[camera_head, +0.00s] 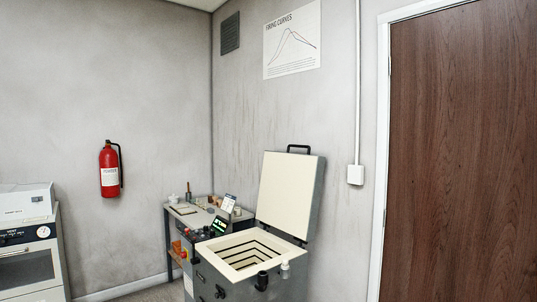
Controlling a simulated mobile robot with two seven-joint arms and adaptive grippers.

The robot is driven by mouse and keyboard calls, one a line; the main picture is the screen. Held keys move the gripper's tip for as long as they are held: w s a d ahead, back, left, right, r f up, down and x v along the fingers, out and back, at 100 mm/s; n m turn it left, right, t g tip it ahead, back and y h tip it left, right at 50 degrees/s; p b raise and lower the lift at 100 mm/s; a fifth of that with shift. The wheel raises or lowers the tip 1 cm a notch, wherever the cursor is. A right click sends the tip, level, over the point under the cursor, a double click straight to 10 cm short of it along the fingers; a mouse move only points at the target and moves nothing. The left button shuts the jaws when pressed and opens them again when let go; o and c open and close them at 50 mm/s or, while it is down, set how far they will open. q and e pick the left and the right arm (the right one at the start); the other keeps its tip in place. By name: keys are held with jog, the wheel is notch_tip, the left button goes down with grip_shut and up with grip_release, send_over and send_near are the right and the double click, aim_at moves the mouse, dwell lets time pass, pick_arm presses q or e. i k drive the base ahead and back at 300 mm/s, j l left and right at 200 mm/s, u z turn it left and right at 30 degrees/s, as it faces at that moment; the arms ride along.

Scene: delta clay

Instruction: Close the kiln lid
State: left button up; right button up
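The kiln (240,287) is a grey box standing at the lower middle of the head view, with its lower part cut off by the frame. Its lid (287,193) is open and stands nearly upright, leaning a little back, with its cream inner face showing. A black handle (298,148) sits at the lid's top edge. The square chamber is open from above and shows a cream rim and grooved inner walls. Neither of my grippers is in view.
A side table (173,226) with small items stands behind the kiln, left. A white-fronted oven (27,268) is at the far left. A red extinguisher (109,170) hangs on the wall. A brown door (460,150) is at right. Little floor shows between oven and kiln.

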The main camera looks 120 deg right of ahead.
aim_at(290, 191)
jog(key=z, duration=3.2)
jog(key=i+l+z, duration=0.2)
jog(key=i+z, duration=0.25)
jog(key=i+l+z, duration=0.15)
jog(key=z, duration=0.35)
jog(key=i+j, duration=0.05)
jog(key=i, duration=0.05)
